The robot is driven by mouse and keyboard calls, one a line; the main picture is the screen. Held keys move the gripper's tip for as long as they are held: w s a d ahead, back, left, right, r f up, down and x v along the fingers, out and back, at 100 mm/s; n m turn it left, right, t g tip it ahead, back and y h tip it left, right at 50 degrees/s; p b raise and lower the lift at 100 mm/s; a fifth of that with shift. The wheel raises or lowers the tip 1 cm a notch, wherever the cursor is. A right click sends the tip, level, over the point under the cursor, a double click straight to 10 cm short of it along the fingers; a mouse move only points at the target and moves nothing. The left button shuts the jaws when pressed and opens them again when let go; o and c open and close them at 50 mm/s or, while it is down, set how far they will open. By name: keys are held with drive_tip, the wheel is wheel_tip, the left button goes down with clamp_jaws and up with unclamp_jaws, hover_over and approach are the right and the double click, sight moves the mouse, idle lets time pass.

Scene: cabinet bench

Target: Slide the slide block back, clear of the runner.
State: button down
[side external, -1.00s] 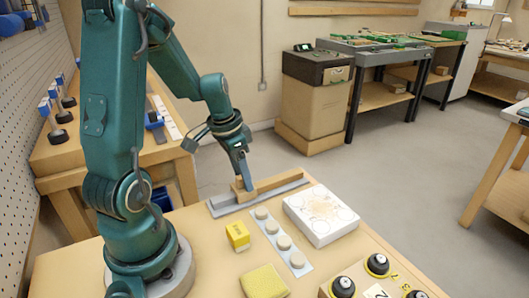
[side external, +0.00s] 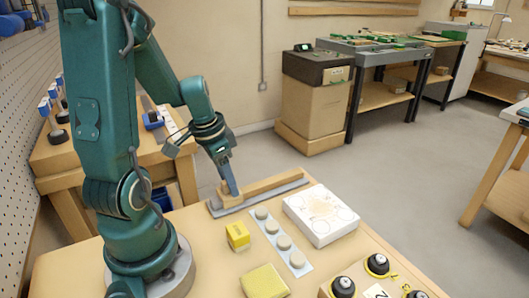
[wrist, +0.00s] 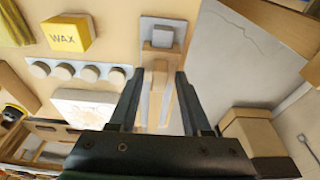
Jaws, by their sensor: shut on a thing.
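The slide block (side external: 227,201) is a small tan wooden piece near the left end of a long grey base plate (side external: 215,209). The runner (side external: 275,184) is a long wooden bar on the same plate, reaching away to the right. My gripper (side external: 232,192) points down at the slide block and is shut on it; the fingers hide part of it. I cannot tell whether a gap separates block and runner. In the wrist view the runner (wrist: 158,85) shows between my fingers, with the grey plate (wrist: 147,27) beyond.
A yellow wax box (side external: 237,236), a strip with several round pegs (side external: 283,242) and a white box (side external: 320,215) stand in front of the plate. A yellow sponge-like block (side external: 264,281) lies at the front. The bench's back edge runs close behind the plate.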

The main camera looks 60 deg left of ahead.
drive_tip(key=c, duration=0.7)
unclamp_jaws()
drive_tip(key=shift+s+f, duration=0.35)
drive_tip(key=shift+w+r, duration=0.1)
drive_tip(key=shift+r, duration=0.3)
drive_tip(key=shift+c, duration=0.3)
clamp_jaws()
drive_tip(key=shift+w+r, duration=0.1)
